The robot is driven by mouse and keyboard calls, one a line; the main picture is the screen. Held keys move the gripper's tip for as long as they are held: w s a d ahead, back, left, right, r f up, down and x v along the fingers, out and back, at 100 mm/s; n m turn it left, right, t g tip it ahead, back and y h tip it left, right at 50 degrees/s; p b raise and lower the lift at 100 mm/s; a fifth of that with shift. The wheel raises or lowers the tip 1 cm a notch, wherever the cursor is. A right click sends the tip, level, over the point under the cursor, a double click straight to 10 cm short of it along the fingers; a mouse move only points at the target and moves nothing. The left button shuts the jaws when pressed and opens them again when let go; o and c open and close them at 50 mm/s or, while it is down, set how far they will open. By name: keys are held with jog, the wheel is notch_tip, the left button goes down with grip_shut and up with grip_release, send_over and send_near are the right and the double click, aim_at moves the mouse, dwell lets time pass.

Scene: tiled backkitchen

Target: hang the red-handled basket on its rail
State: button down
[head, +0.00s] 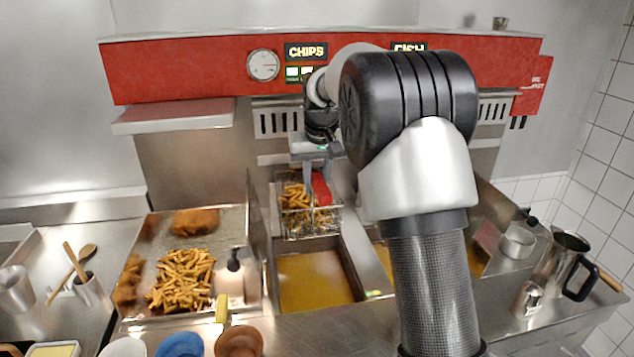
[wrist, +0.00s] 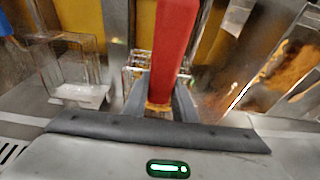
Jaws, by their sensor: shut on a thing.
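The wire basket (head: 308,222) holds chips and is above the back part of the left fryer well, over the oil. Its red handle (head: 321,189) stands up at the basket's side and also shows large in the wrist view (wrist: 176,45). My gripper (head: 316,172) is shut on the red handle, with a finger on each side of it in the wrist view (wrist: 160,100). Only a little of the basket's wire shows beside the handle there. The rail is not clearly distinguishable behind my gripper, and I cannot tell whether the basket touches it.
Golden oil (head: 315,282) fills the left well. A tray of chips (head: 182,280) and fried pieces is on its left. My arm hides much of the right well. A steel jug (head: 562,265) stands at the right.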

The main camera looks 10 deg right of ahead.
dwell(0.3)
jog(key=shift+f+b, duration=0.45)
jog(key=shift+f, duration=0.15)
jog(key=shift+f+b, duration=0.9)
jog(key=shift+f, duration=0.85)
jog(key=shift+f+b, duration=0.4)
jog(key=shift+f, duration=0.25)
